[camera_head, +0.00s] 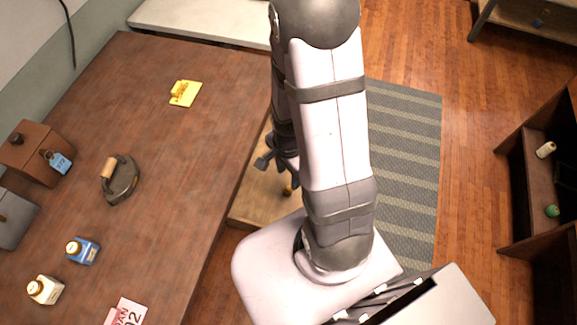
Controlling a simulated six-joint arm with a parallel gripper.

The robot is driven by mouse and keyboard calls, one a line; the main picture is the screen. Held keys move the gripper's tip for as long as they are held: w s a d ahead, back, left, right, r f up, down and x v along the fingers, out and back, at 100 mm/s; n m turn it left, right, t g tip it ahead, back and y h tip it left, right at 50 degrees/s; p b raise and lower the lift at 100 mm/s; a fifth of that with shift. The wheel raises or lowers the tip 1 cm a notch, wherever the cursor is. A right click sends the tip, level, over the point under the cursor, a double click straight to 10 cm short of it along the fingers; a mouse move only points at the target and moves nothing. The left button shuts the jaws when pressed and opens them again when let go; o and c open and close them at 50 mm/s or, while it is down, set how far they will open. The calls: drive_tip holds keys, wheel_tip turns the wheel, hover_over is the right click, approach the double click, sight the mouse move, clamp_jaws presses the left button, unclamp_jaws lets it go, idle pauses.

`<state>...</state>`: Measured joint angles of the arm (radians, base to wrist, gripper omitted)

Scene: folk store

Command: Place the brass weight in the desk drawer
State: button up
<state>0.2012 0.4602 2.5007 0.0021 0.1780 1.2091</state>
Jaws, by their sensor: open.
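The desk drawer (262,205) is pulled out from the right side of the dark wooden desk (190,140), and its pale wooden inside shows. A small brass-coloured piece, seemingly the brass weight (288,190), shows over the drawer's inside, just below my gripper. I cannot tell whether it rests on the drawer floor. My gripper (277,171) points down over the drawer, open, with its fingers close to the brass piece. My own arm hides part of the gripper and the drawer's right part.
On the desk are an old iron (121,180), a yellow card (185,93), a brown box (38,150) with a blue tag, a blue bottle (82,251), a white bottle (45,290) and a pink-white card (127,312). A shelf (540,185) stands at right. A striped rug (410,150) covers the floor.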

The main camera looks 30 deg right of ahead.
drive_tip(key=s+a+r+n, duration=0.1)
drive_tip(key=a+r+n, duration=0.1)
drive_tip(key=r+n, duration=0.4)
drive_tip(key=s+a+r+n, duration=0.1)
drive_tip(key=a+r+n, duration=0.2)
drive_tip(key=r+n, duration=0.4)
drive_tip(key=n, duration=0.3)
drive_tip(key=shift+s+r, duration=0.3)
drive_tip(key=shift+s, duration=0.1)
